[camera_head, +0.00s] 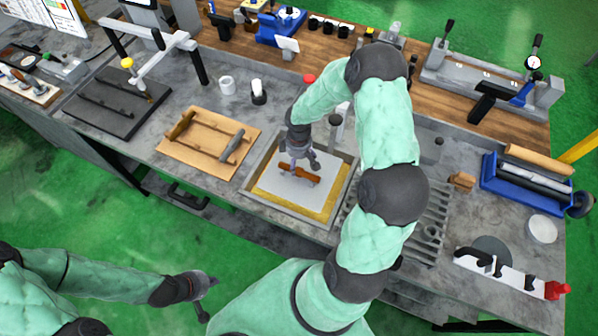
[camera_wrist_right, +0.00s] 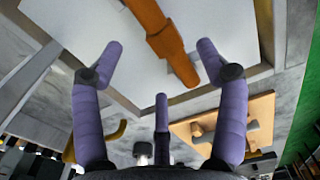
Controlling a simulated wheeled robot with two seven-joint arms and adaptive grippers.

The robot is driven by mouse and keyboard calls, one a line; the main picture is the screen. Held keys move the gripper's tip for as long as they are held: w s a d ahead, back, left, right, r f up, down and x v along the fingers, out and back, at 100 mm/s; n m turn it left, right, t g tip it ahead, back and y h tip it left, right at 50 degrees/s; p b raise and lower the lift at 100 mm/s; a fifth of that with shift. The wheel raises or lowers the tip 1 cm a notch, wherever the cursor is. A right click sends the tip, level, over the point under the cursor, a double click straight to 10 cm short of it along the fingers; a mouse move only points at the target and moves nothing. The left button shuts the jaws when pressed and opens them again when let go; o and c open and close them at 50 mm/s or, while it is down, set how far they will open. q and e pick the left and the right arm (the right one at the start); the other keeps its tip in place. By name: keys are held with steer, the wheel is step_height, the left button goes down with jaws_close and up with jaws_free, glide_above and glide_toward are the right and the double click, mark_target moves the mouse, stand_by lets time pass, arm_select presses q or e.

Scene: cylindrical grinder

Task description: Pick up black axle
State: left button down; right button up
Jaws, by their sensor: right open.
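An orange-brown stepped axle (camera_head: 299,174) lies on the white pad inside a shallow tray (camera_head: 260,205). It also shows in the right wrist view (camera_wrist_right: 165,45). My right gripper (camera_head: 302,160) is just above this axle, open and empty; in its wrist view the purple fingers (camera_wrist_right: 160,62) are spread wide with the axle beyond them. A grey axle-like part (camera_head: 232,146) and a dark brown one (camera_head: 181,126) rest on a wooden board. I cannot tell which part is the black axle. My left gripper (camera_head: 205,296) hangs apart from the bench; its jaw state is unclear.
The wooden board (camera_head: 205,142) sits left of the tray. A dark plate with dark bars (camera_head: 115,105) lies further left under a white frame (camera_head: 155,50). A slotted grey grate (camera_head: 430,215) and a blue bin (camera_head: 525,180) stand to the right. White cups stand behind.

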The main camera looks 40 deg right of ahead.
mark_target(300, 169)
steer(key=f, duration=0.4)
steer(key=shift+s+f, duration=0.15)
steer(key=shift+s, duration=0.15)
jaws_close()
steer(key=shift+w+d, duration=0.1)
